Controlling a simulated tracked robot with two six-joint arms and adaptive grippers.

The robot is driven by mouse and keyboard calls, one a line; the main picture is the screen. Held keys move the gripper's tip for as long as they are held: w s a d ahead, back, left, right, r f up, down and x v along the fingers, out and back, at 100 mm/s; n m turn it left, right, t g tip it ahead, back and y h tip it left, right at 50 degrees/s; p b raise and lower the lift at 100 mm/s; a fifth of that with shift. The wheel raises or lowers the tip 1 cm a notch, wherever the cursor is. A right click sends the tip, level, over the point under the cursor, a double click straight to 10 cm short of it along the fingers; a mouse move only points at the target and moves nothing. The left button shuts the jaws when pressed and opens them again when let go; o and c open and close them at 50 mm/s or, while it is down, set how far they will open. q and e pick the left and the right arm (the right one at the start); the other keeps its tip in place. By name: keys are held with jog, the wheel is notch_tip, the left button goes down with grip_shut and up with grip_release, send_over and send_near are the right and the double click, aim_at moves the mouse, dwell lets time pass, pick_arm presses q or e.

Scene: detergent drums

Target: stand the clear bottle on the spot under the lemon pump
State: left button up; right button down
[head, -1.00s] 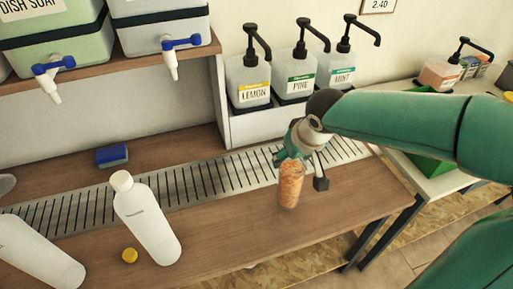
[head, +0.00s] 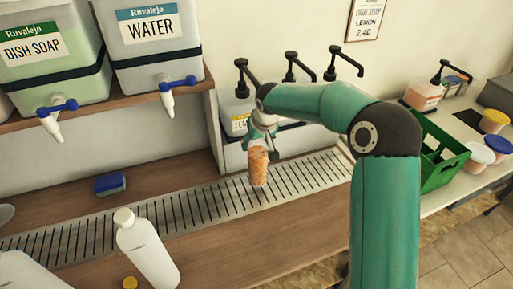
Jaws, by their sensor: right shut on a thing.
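The clear bottle (head: 258,168) looks orange and mottled. My right gripper (head: 262,143) is shut on its upper end and holds it roughly upright. The bottle shows over the slotted metal drip grate (head: 205,203); I cannot tell whether its base touches the grate. The spot under the spout is hidden or cannot be made out. My left gripper is not in view.
Two more pump bottles stand right of the lemon one, mostly behind my arm. White bottles (head: 146,250), a yellow cap (head: 130,283) and a blue sponge (head: 110,184) are on the counter at left. Dish soap and water drums (head: 155,50) sit above. A green crate (head: 437,165) is at right.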

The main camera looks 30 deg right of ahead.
notch_tip(320, 180, down, 3)
jog(key=shift+f, duration=0.2)
jog(key=shift+c, duration=0.8)
grip_release()
jog(key=v, duration=1.2)
jog(key=shift+s, duration=0.1)
